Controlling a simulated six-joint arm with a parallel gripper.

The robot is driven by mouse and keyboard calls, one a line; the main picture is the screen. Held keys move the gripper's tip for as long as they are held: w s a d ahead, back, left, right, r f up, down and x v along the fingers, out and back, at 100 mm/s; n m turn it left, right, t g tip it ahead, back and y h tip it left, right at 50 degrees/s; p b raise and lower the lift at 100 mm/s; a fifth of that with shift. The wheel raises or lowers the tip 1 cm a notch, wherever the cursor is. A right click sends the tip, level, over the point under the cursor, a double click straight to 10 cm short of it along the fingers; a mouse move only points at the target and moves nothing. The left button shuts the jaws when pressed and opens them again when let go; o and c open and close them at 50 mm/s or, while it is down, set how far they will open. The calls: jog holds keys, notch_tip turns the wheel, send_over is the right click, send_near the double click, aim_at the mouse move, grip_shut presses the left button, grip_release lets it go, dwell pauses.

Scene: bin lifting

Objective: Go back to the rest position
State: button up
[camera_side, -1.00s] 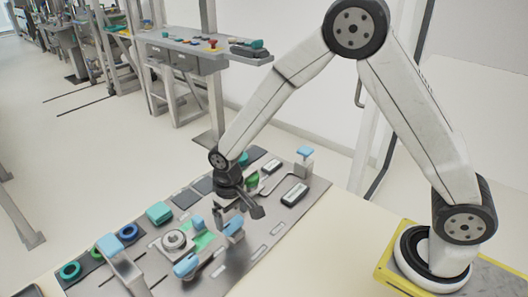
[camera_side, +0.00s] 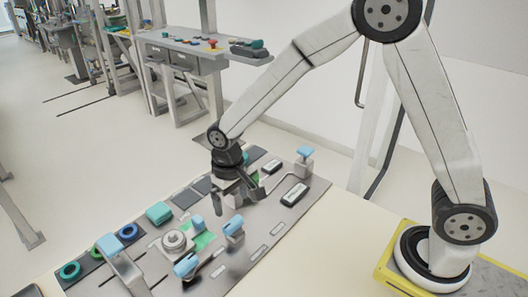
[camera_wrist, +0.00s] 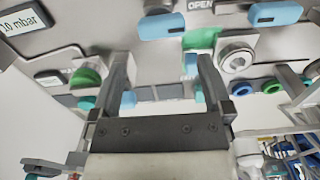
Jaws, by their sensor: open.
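My gripper (camera_side: 238,192) hangs above the grey panel (camera_side: 262,232) in the side view. It is open and empty, with its fingers apart from the panel. In the wrist view, my gripper (camera_wrist: 162,65) shows two parallel dark fingers spread wide with nothing held between them. Beyond the fingers lie light-blue handles (camera_wrist: 162,26) and a round metal dial (camera_wrist: 237,60).
The panel carries a teal block (camera_side: 159,212), a blue ring (camera_side: 128,231), a green ring (camera_side: 69,270) and a blue-topped post (camera_side: 305,154). Display boxes (camera_side: 294,194) stand right of the gripper. A bench (camera_side: 200,58) is behind.

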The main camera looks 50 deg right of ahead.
jog(key=s+d+r+t, duration=0.2)
jog(key=s+d, duration=0.8)
jog(key=s, duration=0.2)
jog(key=shift+s+d+r+t, duration=0.3)
jog(key=shift+s, duration=0.1)
